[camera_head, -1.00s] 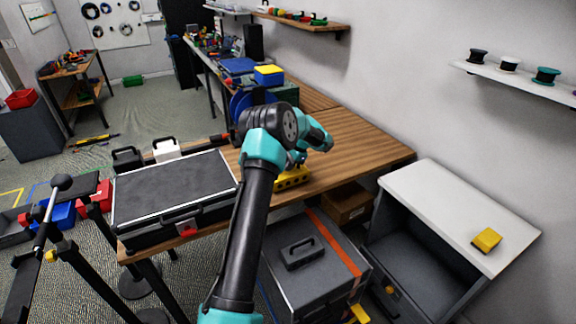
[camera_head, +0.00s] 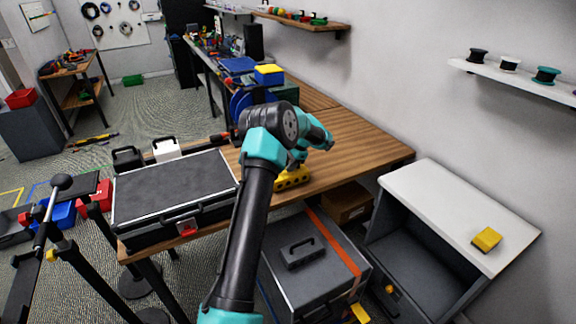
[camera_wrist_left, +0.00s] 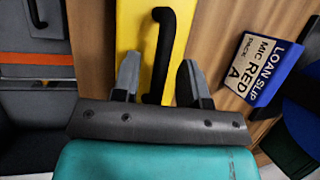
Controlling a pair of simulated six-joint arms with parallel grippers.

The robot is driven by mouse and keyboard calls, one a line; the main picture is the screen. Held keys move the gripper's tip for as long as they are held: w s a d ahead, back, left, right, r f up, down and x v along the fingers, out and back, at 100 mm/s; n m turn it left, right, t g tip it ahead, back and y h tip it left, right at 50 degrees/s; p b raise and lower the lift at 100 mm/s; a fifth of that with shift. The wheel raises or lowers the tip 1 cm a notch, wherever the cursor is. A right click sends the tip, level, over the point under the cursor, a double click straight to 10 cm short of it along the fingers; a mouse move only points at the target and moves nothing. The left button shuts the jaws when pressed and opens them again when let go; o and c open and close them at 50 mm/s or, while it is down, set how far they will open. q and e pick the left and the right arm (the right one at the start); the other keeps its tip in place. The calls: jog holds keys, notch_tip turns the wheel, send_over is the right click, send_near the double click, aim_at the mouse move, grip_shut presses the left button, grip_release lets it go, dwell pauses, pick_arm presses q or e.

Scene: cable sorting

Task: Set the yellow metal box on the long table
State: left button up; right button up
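The yellow metal box (camera_head: 291,180) stands on the long table (camera_head: 352,150) near its front edge, partly hidden by my left arm in the head view. In the left wrist view the box (camera_wrist_left: 130,22) has a black bar handle (camera_wrist_left: 164,50), with bare wood on both sides of the box. My left gripper (camera_wrist_left: 158,70) is over the box. Its fingers are apart, one on each side of the handle, with gaps between them and the handle. In the head view its fingertips are hard to make out. My right gripper is not in view.
A large black case (camera_head: 175,188) lies on the table to the left. A grey case with an orange strap (camera_head: 300,265) stands below the front edge. A blue loan-slip card (camera_wrist_left: 265,70) lies beside the box. The table's right part is clear.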

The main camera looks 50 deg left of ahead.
pick_arm(q)
jog(key=v, duration=1.1)
jog(key=shift+d+r, duration=0.15)
jog(key=shift+r, duration=0.1)
jog(key=shift+w+f, duration=0.1)
jog(key=shift+w, duration=0.05)
jog(key=s+d+f+t+h, duration=0.1)
jog(key=s+d+f+h, duration=0.15)
jog(key=d+f, duration=0.95)
jog(key=s+d+f+t+h, duration=0.2)
jog(key=d+f+h, duration=0.1)
jog(key=d+f, duration=0.95)
jog(key=s+d+f+n, duration=0.2)
jog(key=s+d+f, duration=0.1)
jog(key=s+d, duration=0.5)
jog(key=s+d+f+n+t+h, duration=0.1)
jog(key=s+d+f+n, duration=0.1)
jog(key=s+d, duration=0.6)
jog(key=s+f, duration=0.1)
jog(key=s, duration=0.6)
jog(key=shift+t, duration=0.3)
jog(key=shift+s+f+h, duration=0.1)
jog(key=shift+s+h, duration=0.05)
jog(key=shift+h, duration=0.1)
